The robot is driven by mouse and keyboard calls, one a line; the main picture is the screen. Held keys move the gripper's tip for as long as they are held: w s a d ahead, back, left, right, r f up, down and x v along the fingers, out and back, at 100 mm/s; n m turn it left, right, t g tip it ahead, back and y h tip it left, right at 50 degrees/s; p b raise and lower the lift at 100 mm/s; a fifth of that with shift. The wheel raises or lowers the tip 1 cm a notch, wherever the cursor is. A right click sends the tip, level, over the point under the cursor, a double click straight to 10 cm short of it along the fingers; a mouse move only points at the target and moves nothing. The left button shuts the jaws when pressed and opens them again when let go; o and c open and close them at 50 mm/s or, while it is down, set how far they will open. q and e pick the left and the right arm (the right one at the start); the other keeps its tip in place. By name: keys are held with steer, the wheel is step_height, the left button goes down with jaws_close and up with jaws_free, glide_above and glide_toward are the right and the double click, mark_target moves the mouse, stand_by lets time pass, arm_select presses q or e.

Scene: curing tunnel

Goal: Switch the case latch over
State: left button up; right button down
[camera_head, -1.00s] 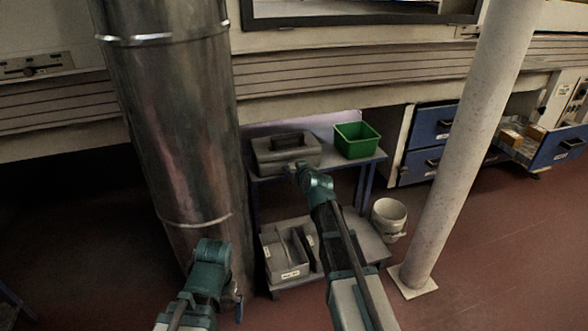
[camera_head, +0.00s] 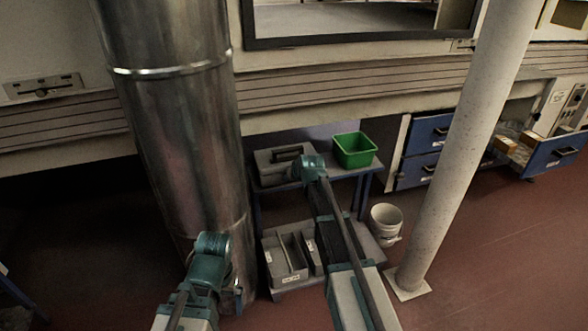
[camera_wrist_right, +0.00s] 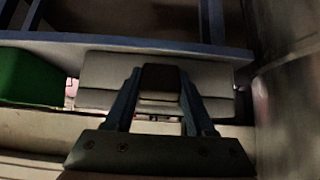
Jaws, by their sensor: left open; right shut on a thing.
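The grey case (camera_head: 268,174) sits on the top of the blue-legged table, with a dark handle (camera_head: 287,155) on its lid. In the right wrist view the case (camera_wrist_right: 100,72) lies across the middle, seen upside down. My right gripper (camera_wrist_right: 160,76) is shut on a dark piece at the case's front, which looks like the latch. Which way the latch points cannot be told. In the head view my right wrist hides the case's front right corner and the fingertips. My left gripper (camera_head: 239,298) is open and empty, low beside the metal duct, well away from the case.
A green bin (camera_head: 354,150) stands right of the case on the same table. Grey trays (camera_head: 287,262) lie on the lower shelf. A large metal duct (camera_head: 180,130) rises at left, a pale column (camera_head: 446,170) at right. A white bucket (camera_head: 386,222) stands on the floor.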

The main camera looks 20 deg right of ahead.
steer(key=g+p, duration=0.1)
steer(key=w+r+g+p, duration=0.1)
steer(key=g+p, duration=0.1)
steer(key=shift+w+f+g+p, duration=0.1)
steer(key=shift+g+p, duration=0.8)
steer(key=shift+g, duration=0.3)
steer(key=shift+c, duration=1.2)
jaws_free()
steer(key=shift+f, duration=0.1)
steer(key=shift+r, duration=0.2)
steer(key=p+v, duration=1.3)
steer(key=shift+a+r, duration=0.15)
steer(key=shift+r, duration=0.1)
